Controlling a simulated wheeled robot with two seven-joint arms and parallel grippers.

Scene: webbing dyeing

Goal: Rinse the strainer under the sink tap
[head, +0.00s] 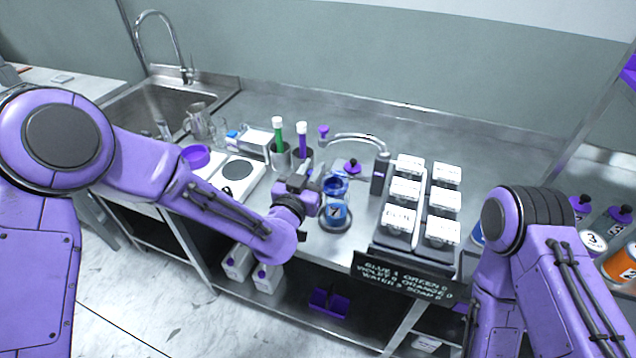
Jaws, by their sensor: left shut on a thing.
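The sink (120,118) is at the back left, with a tall curved tap (188,73) over it. I cannot pick out the strainer for certain; a round purple thing (195,157) lies near the sink's right edge, its kind unclear. My right gripper is out of view; only my right arm shows.
A hotplate (238,170) and cups with green and purple tubes (279,155) stand left of the jar. A purple-knobbed lid (352,168) lies behind it. White-lidded boxes (404,190) and a dark sign (410,277) are to the right.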

